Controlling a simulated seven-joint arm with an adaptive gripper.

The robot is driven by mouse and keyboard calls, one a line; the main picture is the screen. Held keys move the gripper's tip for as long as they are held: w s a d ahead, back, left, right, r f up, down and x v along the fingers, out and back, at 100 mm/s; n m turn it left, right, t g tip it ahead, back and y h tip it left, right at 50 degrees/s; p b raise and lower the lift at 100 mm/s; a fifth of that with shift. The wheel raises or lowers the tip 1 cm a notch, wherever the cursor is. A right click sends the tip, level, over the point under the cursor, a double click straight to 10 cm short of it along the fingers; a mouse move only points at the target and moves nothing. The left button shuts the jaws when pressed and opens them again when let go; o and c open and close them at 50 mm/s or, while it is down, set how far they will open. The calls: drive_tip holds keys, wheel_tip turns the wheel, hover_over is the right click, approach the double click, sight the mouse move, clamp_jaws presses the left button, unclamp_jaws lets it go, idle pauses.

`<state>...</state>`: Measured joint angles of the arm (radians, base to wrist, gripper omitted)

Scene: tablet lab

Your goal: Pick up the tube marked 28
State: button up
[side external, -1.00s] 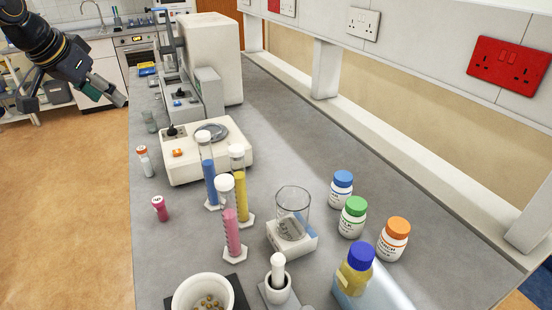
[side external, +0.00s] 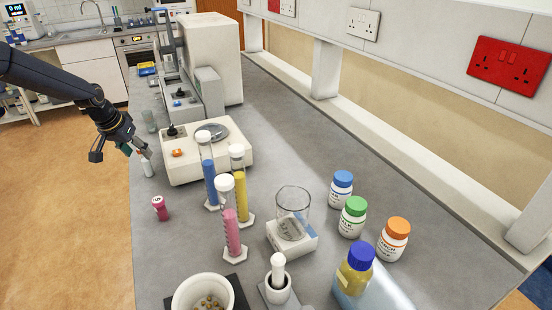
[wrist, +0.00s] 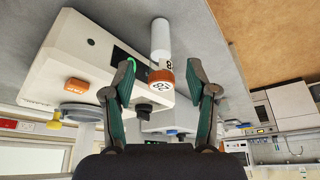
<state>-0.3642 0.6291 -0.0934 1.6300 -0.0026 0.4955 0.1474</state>
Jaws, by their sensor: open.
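The tube marked 28 (wrist: 161,55) is white with an orange cap and shows "28" on the cap in the wrist view. My gripper (side external: 139,151) is at the top of this tube. In the wrist view my gripper (wrist: 161,75) is open, with one green-padded finger on each side of the orange cap. Whether a finger touches the cap I cannot tell.
A cream instrument (side external: 207,158) with knobs stands close to the right of the tube. A short pink tube (side external: 159,208) stands nearer the camera. Tall cylinders with blue (side external: 210,183), yellow (side external: 240,195) and pink (side external: 231,232) contents are farther right. Open floor lies left of the bench.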

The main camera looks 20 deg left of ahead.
sight(145, 161)
drive_tip(key=x, duration=0.5)
drive_tip(key=shift+w+f, duration=0.15)
drive_tip(key=shift+f, duration=0.15)
drive_tip(key=shift+c, duration=0.4)
clamp_jaws()
